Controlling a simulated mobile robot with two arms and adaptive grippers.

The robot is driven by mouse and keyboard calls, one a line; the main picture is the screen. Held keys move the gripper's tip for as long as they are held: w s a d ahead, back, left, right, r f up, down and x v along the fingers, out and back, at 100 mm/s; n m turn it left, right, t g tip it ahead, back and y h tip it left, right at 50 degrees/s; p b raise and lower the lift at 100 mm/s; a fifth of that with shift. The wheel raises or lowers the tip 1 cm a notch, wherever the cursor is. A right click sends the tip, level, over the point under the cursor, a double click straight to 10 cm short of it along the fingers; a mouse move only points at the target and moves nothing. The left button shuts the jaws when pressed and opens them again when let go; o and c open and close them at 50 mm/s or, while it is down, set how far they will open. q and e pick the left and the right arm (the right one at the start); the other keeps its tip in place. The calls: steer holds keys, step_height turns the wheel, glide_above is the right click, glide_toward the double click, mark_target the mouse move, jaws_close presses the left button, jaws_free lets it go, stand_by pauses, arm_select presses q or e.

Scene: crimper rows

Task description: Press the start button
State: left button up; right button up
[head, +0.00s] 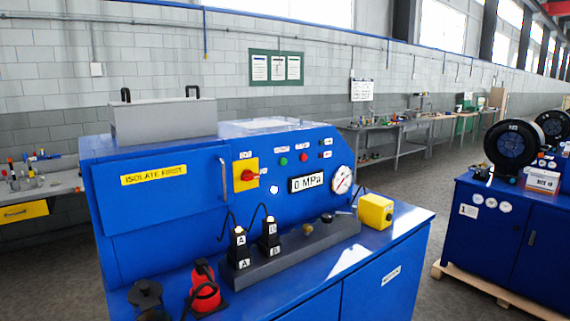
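On the sloped front panel of the blue machine (210,200) in the head view there is a small green button (283,161). A red button (304,157) sits just to its right. Small labels above both are too small to read for certain. The green button appears unobstructed. A display (307,182) below them reads 0 MPa. Neither of my grippers can be made out in the view.
A red rotary switch (247,175) on yellow is left of the buttons; a round gauge (341,180) is right. Black blocks (239,250) with cables, a yellow box (375,211), a red-and-black object (204,289) and a black object (147,295) stand in front.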

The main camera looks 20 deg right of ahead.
jaws_close()
stand_by(1.4)
